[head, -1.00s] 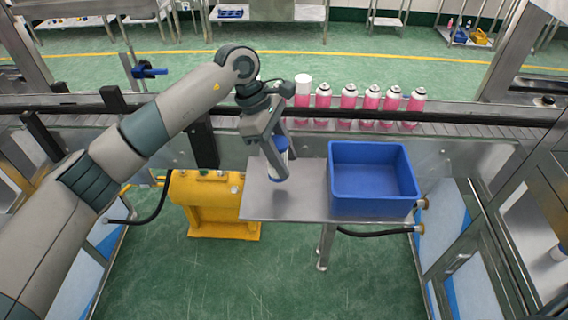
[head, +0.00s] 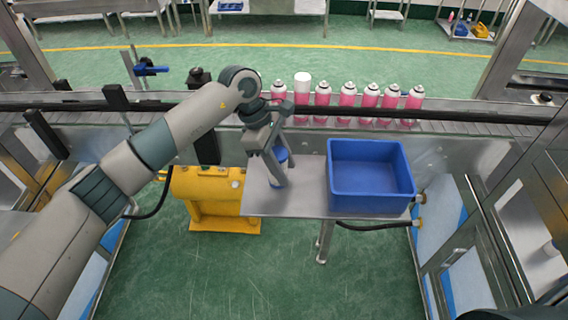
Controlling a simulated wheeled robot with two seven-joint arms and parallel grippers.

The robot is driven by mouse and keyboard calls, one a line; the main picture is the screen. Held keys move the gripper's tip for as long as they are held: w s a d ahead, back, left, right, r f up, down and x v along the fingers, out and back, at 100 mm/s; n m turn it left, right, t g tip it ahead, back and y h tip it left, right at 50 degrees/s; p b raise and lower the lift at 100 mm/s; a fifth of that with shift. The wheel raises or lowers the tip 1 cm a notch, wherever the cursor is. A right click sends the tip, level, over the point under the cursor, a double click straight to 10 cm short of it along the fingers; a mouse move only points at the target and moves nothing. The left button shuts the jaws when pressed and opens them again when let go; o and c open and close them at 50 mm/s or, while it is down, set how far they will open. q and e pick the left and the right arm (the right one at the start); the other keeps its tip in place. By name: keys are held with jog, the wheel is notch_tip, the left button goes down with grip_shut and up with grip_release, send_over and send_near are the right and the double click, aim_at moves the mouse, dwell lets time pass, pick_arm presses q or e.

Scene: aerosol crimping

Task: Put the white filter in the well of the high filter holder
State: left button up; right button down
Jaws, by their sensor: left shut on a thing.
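My left gripper (head: 279,170) points down over the left part of the grey metal side table. It is shut on a small blue and white thing (head: 280,155), mostly hidden by the fingers. Blue shows at its top and near the fingertips, with a pale part between. I cannot tell whether this is the white filter, the holder, or both together, or whether it touches the table (head: 310,172). No separate filter, high filter holder or well can be made out. My right gripper is not in view.
An empty blue bin (head: 370,190) stands on the table's right part. Several pink and white cans (head: 347,97) stand in a row on the conveyor (head: 460,125) behind. A yellow machine (head: 208,190) stands left below the table. Bare tabletop lies between gripper and bin.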

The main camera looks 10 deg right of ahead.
aim_at(276, 152)
pick_arm(q)
jog(key=shift+f+b, duration=0.2)
jog(key=shift+b, duration=0.1)
jog(key=o, duration=1.1)
jog(key=shift+r, duration=0.1)
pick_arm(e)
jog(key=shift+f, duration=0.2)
pick_arm(q)
jog(key=shift+r, duration=0.1)
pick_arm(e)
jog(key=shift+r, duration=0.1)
pick_arm(q)
jog(key=shift+r+p, duration=0.1)
jog(key=shift+p, duration=0.25)
jog(key=shift+w+a+r+b, duration=0.1)
jog(key=shift+b, duration=0.25)
jog(key=b+v, duration=0.3)
jog(key=v, duration=0.4)
jog(key=b+v, duration=0.1)
jog(key=v, duration=0.3)
jog(key=shift+r+b, duration=0.35)
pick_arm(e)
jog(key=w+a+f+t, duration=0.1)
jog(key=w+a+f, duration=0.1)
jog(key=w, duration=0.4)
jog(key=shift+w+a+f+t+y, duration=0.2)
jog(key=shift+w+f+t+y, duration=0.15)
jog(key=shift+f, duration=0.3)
